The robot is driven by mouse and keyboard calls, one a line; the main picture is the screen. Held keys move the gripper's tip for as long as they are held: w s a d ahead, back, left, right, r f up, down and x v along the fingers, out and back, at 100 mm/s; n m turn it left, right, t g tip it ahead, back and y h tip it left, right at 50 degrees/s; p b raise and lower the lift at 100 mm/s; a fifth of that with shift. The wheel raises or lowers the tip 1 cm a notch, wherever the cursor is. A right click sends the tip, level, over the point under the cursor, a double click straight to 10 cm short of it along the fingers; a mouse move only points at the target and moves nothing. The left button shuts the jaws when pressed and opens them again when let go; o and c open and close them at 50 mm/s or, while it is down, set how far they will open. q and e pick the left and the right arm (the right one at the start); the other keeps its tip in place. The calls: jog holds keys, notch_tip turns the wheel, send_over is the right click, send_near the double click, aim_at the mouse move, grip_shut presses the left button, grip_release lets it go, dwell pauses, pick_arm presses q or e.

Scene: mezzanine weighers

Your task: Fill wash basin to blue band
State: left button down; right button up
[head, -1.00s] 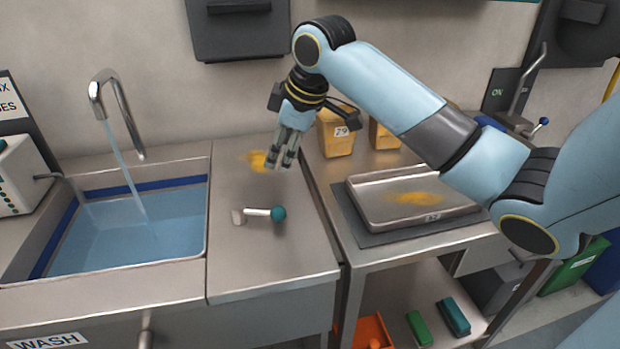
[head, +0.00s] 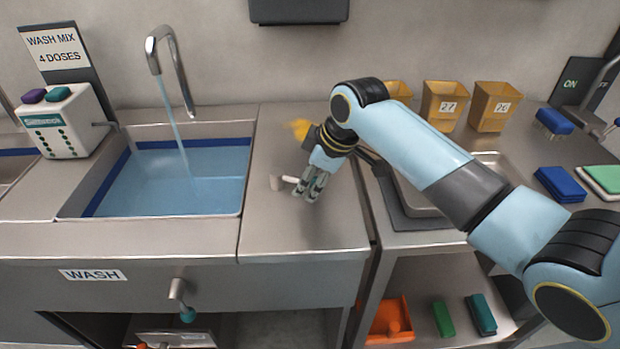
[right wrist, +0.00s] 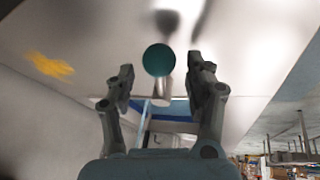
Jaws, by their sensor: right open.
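The wash basin (head: 246,190) at the left holds blue water (head: 170,187). Its blue band (head: 205,143) shows above the water along the back and left walls. A stream runs from the curved tap (head: 180,70) into it. A tap lever (head: 290,179) lies on the steel counter right of the basin; its teal knob (right wrist: 157,60) shows in the right wrist view. My right gripper (head: 312,190) is open at the lever's knob end, hiding the knob in the head view. In the wrist view the knob appears between the open fingers (right wrist: 160,82), not gripped. My left gripper is out of view.
A second lever (head: 177,290) with a teal knob hangs below the basin, near the WASH label (head: 92,275). A wash mix dispenser (head: 60,122) stands left of the basin. Yellow powder (head: 300,128) lies behind my gripper. Yellow tubs (head: 445,100) and a tray (head: 418,203) are to the right.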

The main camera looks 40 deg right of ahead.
jog(key=shift+w+f, duration=0.2)
jog(key=shift+f, duration=0.2)
jog(key=shift+c, duration=0.4)
grip_shut()
